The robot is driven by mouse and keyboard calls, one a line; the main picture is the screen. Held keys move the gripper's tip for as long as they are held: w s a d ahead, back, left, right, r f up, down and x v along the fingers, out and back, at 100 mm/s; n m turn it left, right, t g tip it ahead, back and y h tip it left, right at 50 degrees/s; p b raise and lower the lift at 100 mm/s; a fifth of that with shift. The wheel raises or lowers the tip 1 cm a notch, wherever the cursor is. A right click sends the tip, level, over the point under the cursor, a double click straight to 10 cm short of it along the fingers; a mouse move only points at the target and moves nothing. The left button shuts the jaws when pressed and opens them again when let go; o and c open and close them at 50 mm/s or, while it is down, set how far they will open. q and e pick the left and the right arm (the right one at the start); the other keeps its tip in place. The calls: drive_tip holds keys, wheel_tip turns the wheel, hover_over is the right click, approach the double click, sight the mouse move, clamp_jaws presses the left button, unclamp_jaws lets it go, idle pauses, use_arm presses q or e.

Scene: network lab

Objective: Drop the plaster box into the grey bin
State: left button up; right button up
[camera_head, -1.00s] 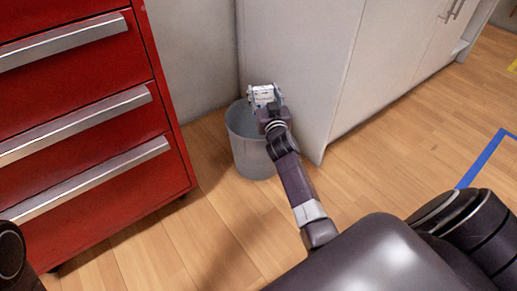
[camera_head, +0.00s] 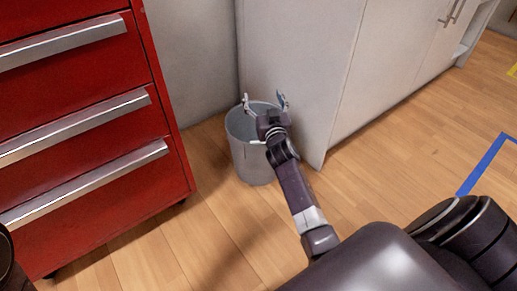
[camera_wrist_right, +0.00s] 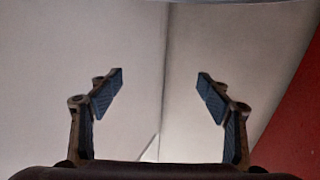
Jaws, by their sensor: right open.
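The grey bin (camera_head: 249,160) stands upright on the floor between the red drawer cabinet and the pale cabinet. My right gripper (camera_head: 264,98) is over the bin's rim at its right side, with its fingers spread wide. The right wrist view shows the same gripper (camera_wrist_right: 160,88) open, with nothing between its fingers. The plaster box does not show in either current view. My gripper hides part of the bin's mouth, and the bin's bottom is out of sight. My left gripper is not in view.
A red drawer cabinet (camera_head: 85,110) with metal handles stands left of the bin. A pale cabinet (camera_head: 300,65) stands close on its right, with the wall (camera_head: 195,55) behind. The wooden floor (camera_head: 225,225) in front of the bin is clear.

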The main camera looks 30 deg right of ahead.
drive_tip(key=v, duration=1.2)
